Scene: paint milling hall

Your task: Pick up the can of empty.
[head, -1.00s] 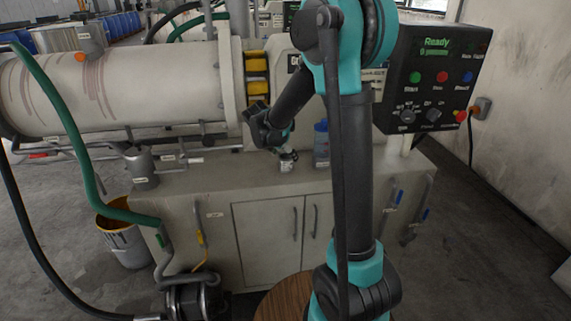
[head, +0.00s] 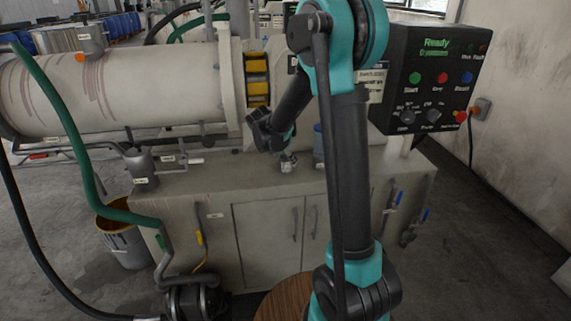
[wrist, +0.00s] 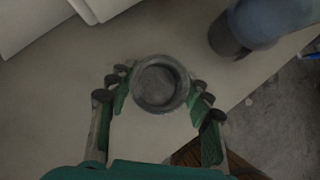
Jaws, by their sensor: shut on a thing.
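A small grey can (wrist: 158,84) with a round, recessed top stands between the fingers of my gripper (wrist: 160,92) in the wrist view. The fingers close around it from both sides. In the head view the can (head: 287,166) shows as a small pale cylinder at the top of the grey cabinet (head: 240,188), under my gripper (head: 287,156). I cannot tell whether its base touches the cabinet top.
A blue container (head: 318,142) stands just right of the can, partly behind my arm; it also shows in the wrist view (wrist: 268,18). A large pale drum (head: 120,95) lies at left. A black control panel (head: 430,85) is at right. The cabinet's front top is clear.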

